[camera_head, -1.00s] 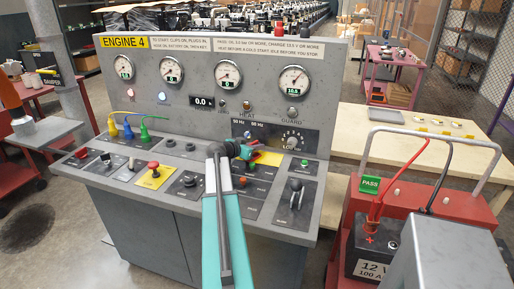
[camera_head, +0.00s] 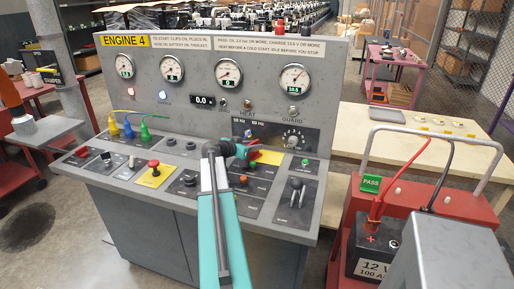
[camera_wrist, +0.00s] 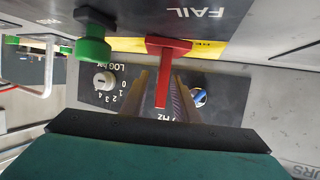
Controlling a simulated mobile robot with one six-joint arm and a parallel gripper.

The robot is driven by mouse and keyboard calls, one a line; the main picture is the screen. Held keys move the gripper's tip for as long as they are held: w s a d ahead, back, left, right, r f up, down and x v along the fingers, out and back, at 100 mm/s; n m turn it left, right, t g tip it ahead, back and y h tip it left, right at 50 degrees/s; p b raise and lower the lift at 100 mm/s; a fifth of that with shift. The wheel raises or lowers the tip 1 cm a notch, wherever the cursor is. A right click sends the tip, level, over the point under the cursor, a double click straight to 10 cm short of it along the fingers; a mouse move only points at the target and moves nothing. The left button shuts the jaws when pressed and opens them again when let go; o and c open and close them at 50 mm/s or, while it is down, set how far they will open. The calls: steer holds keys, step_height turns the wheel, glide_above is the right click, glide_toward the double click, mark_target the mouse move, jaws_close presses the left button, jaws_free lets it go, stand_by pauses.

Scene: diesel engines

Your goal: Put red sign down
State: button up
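The red sign (camera_wrist: 163,72) shows in the wrist view as a T-shaped piece. Its cross-bar is beyond the fingertips and its stem runs between the two fingers. My gripper (camera_wrist: 162,92) appears shut on this stem. In the head view my gripper (camera_head: 232,150) is over the right half of the grey console (camera_head: 130,188), with the red sign (camera_head: 242,149) at its tip. A yellow plate (camera_wrist: 212,49) and a dark plate lettered FAIL (camera_wrist: 190,14) lie beyond the sign in the wrist view. Whether the sign touches the console is not clear.
The console carries several buttons, a black lever (camera_head: 296,187) and a red button on a yellow plate (camera_head: 153,164). Gauges line its upright panel (camera_head: 200,100). A battery (camera_head: 372,250) and a green PASS sign (camera_head: 370,184) are at the right. A wooden table (camera_head: 345,125) stands behind.

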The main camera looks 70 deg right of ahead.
steer(key=b+v, duration=0.1)
steer(key=v, duration=0.8)
steer(key=shift+a+b, duration=0.1)
steer(key=shift+b, duration=0.3)
